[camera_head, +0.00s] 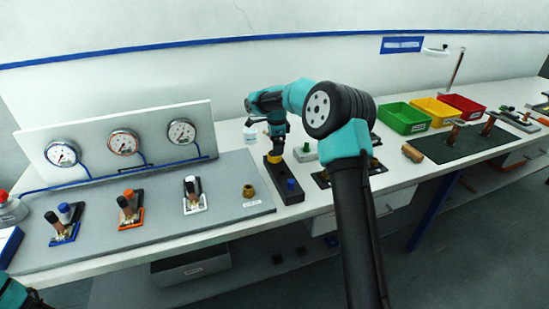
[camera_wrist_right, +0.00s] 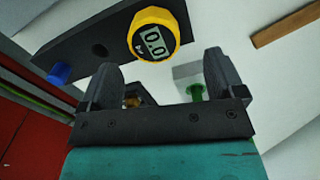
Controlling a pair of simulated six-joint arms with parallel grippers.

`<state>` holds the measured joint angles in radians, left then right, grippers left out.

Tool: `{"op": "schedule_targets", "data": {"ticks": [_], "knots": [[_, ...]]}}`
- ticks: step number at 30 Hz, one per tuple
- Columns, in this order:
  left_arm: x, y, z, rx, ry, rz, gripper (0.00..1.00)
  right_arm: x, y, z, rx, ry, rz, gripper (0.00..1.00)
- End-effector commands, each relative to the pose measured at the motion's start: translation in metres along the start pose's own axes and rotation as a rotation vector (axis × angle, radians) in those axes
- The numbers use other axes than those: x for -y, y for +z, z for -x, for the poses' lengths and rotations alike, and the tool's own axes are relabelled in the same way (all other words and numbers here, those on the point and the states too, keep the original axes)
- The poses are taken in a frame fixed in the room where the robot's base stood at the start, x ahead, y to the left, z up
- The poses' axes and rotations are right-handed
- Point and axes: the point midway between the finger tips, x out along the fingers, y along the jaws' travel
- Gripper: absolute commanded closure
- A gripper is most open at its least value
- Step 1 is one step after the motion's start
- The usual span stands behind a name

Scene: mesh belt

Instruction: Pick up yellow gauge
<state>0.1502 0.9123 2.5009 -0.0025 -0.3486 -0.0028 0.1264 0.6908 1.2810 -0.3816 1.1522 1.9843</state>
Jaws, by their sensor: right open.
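The yellow gauge (camera_wrist_right: 153,35) has a round body and a grey digital display reading 0.0. It sits at one end of a black plate (camera_wrist_right: 100,50) that also carries a blue knob. In the head view a bit of the gauge (camera_head: 274,159) shows just below my right gripper (camera_head: 277,143), which points down over it. In the right wrist view my right gripper (camera_wrist_right: 164,75) is open, its two dark fingers apart. The gauge appears just past the fingertips, and nothing is held. Only a teal and black piece of my left arm shows at the lower left; its gripper is not seen.
A grey board (camera_head: 235,208) with several dial gauges and valves lies left of the black plate. A white block with a green knob (camera_head: 306,148) stands close to its right. Green (camera_head: 404,119), yellow (camera_head: 438,110) and red (camera_head: 463,107) bins stand at the back right.

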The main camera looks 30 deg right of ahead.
Motion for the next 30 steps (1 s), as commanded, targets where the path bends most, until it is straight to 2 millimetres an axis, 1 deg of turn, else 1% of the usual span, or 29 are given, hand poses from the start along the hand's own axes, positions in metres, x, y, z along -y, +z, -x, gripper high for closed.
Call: {"op": "schedule_targets", "data": {"ticks": [5, 8, 11, 15, 18, 21, 30], "knots": [[0.0, 0.0, 0.0, 0.0, 0.0, 0.0, 0.57, 0.0, 0.0, 0.0, 0.0, 0.0, 0.0, 0.12], [0.0, 0.0, 0.0, 0.0, 0.0, 0.0, 0.57, -0.001, 0.001, -0.003, 0.0, 0.001, 0.001, 0.12], [0.0, 0.0, 0.0, 0.0, 0.0, 0.0, 0.57, -0.002, 0.003, -0.012, 0.0, 0.002, 0.001, 0.12], [0.0, 0.0, 0.0, 0.0, 0.0, 0.0, 0.57, -0.006, 0.008, -0.031, 0.0, 0.003, 0.001, 0.12], [0.0, 0.0, 0.0, 0.0, 0.0, 0.0, 0.57, -0.005, 0.008, -0.044, 0.0, 0.002, 0.0, 0.12], [0.0, 0.0, 0.0, 0.0, 0.0, 0.0, 0.57, -0.005, 0.008, -0.05, -0.001, 0.001, 0.001, 0.12], [0.0, 0.0, 0.0, 0.0, 0.0, 0.0, 0.57, -0.005, 0.008, -0.051, 0.0, 0.0, 0.0, 0.12]]}}
